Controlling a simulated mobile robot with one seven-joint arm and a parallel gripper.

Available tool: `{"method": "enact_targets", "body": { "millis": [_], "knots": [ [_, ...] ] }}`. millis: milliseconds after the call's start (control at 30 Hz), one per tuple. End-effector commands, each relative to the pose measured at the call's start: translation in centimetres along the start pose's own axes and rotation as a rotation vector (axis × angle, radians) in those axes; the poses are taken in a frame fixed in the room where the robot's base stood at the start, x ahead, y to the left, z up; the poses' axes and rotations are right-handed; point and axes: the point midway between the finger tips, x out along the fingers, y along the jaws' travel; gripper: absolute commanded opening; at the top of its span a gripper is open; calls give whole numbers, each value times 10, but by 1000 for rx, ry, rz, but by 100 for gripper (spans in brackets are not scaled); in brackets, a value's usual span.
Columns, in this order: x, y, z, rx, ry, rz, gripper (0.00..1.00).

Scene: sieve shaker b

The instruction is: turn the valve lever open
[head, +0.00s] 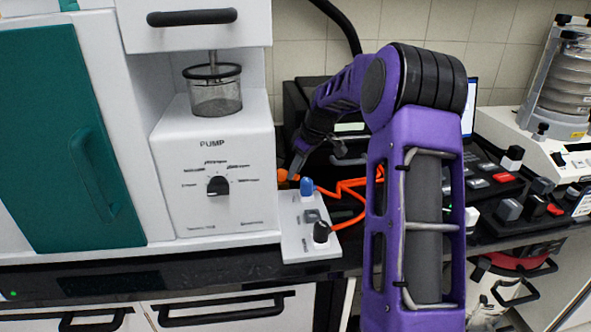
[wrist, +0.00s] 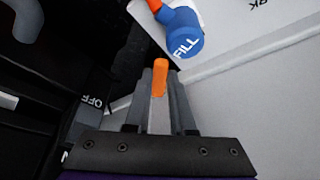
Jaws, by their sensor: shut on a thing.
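My gripper (head: 297,166) reaches down behind the small white valve panel (head: 295,242), beside the pump unit. In the wrist view its two grey fingers (wrist: 160,100) are shut on a slim orange-tipped piece, which looks like the valve lever (wrist: 160,72). Orange also shows just below the fingertips in the head view (head: 283,175). A blue fitting marked FILL (wrist: 184,36) is close beyond the fingertips; it stands on the panel in the head view (head: 307,186). The lever's base and pivot are hidden, so I cannot tell its angle.
A black knob (head: 321,231) stands at the panel's front. An orange hose (head: 347,203) loops to the right behind my arm. The white PUMP unit (head: 214,170) is close on the left. Black control boxes (head: 500,203) crowd the right, leaving little free room.

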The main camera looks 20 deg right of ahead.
Motion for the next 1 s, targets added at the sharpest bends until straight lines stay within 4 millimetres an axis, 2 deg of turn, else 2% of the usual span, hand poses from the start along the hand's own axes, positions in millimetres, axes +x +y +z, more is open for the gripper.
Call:
{"method": "enact_targets", "body": {
  "millis": [433, 1000],
  "knots": [
    [-2, 5, -2, -86, 2, -37, 0],
    [0, 25, -8, -500, 3, -207, 0]
  ]
}}
